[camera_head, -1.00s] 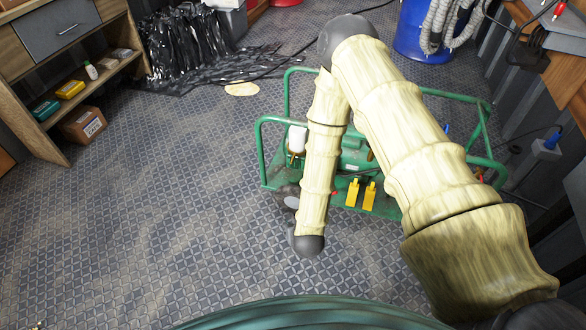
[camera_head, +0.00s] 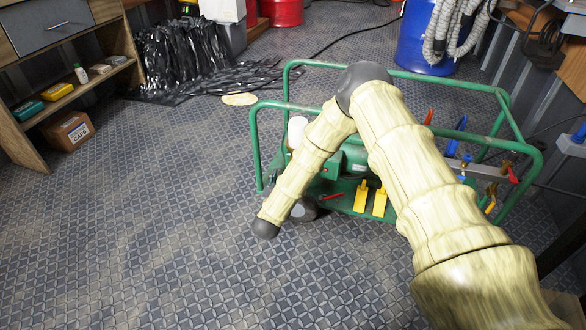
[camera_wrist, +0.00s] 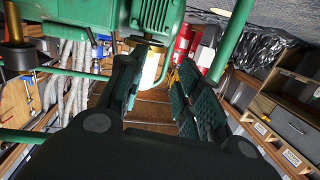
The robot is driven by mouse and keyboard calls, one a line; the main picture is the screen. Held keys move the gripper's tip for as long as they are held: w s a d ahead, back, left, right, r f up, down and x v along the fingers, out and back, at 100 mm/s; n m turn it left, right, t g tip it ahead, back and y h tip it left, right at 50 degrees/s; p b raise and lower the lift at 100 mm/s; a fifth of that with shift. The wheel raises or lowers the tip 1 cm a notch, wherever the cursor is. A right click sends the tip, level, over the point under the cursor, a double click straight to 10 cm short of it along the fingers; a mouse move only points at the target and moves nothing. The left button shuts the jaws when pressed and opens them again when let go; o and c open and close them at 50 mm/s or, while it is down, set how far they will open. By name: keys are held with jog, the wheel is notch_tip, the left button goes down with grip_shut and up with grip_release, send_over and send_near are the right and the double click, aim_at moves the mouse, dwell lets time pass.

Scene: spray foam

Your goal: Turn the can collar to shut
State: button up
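The can (camera_head: 297,132) is a white cylinder at the left end of a green-framed machine (camera_head: 350,165). In the wrist view the can (camera_wrist: 148,72) shows under green machine parts, with a yellowish band near its top that may be the collar (camera_wrist: 149,43). My gripper (camera_wrist: 156,75) is open, with a dark finger left of the can and a green-padded finger right of it. The can appears in the gap between the fingers; I see no contact, and the depth is unclear. In the head view my arm hides the gripper's fingers.
The green tube frame (camera_head: 256,150) surrounds the machine, and a green bar also crosses the wrist view close to the right finger. Yellow pedals (camera_head: 361,197) and coloured valve handles (camera_head: 458,135) are on the machine. Open patterned floor (camera_head: 150,220) lies left; a wooden shelf (camera_head: 80,85) stands beyond.

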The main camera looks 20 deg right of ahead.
jog(key=w+d+b, duration=0.2)
jog(key=w, duration=0.1)
jog(key=w+d+m+h+b, duration=0.1)
jog(key=w+d+b, duration=0.1)
jog(key=w+b, duration=0.1)
jog(key=w+d+f+h+b, duration=0.1)
jog(key=w+d+b, duration=0.1)
jog(key=w+d, duration=0.1)
jog(key=shift+w+d+m+b, duration=0.1)
jog(key=shift+w+m+b, duration=0.3)
jog(key=shift+w, duration=0.3)
jog(key=shift+r+b+x, duration=0.25)
jog(key=shift+b+x, duration=0.05)
jog(key=shift+x, duration=0.65)
jog(key=shift+c, duration=0.4)
grip_shut()
